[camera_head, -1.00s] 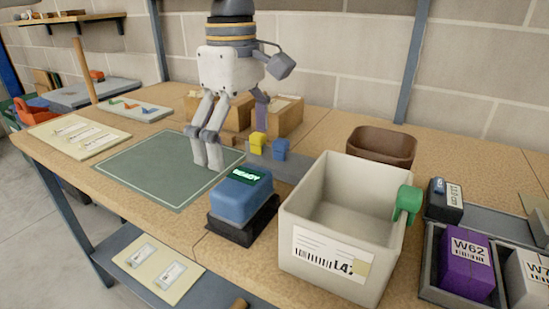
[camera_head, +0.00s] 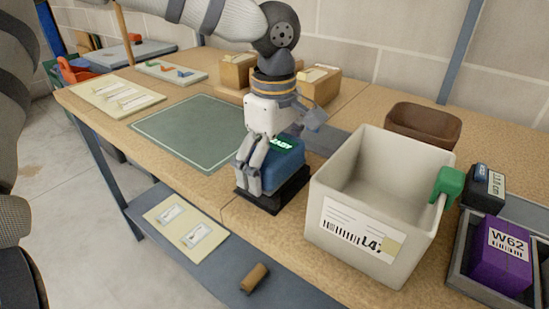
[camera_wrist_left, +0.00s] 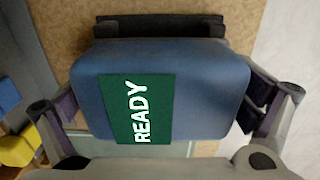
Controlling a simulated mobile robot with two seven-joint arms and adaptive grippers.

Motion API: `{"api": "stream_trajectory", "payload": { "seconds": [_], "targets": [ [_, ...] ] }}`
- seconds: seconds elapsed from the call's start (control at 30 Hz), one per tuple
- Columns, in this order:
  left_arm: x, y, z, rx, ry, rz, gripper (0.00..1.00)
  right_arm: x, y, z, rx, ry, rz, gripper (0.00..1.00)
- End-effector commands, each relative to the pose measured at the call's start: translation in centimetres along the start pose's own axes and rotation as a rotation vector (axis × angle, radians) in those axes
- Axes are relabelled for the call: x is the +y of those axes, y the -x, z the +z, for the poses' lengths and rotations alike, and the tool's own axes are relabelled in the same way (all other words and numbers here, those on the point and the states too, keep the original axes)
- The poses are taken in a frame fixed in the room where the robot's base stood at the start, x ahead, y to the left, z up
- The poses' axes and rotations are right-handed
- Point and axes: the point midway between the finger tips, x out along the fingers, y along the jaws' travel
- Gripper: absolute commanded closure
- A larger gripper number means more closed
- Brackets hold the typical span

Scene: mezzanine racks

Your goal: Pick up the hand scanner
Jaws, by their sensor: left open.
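The hand scanner (camera_head: 284,160) looks like a blue block with a green READY screen. It sits on a black base (camera_head: 262,198) on the bench, left of the white bin. My left gripper (camera_head: 250,180) points down at it, and its fingers cover part of the scanner's near left side in the head view. In the left wrist view the scanner (camera_wrist_left: 205,85) fills the middle, with an open finger on either side. Whether the fingers touch it is unclear. My right gripper is not in view.
A brown bin (camera_head: 425,125) and cardboard boxes (camera_head: 318,84) are behind. A purple box (camera_head: 500,268) is at right. The green mat (camera_head: 185,130) is clear.

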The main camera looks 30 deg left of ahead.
Motion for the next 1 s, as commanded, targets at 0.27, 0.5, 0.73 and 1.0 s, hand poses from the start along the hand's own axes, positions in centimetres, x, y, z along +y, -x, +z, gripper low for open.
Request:
{"api": "stream_trajectory", "payload": {
  "seconds": [0.27, 0.5, 0.73, 1.0],
  "targets": [
    [0.0, 0.1, 0.0, 0.0, 0.0, 0.0, 0.46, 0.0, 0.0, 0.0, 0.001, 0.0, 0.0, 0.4],
    [0.0, 0.2, 0.0, 0.0, 0.0, 0.001, 0.46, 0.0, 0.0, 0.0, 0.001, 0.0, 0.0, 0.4],
    [-0.1, 3.9, 0.1, -0.001, 0.0, 0.008, 0.46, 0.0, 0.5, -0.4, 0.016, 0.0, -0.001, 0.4],
    [-5.4, 10.4, 4.9, 0.002, -0.006, 0.006, 0.46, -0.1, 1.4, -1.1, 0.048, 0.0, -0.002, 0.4]
  ]
}}
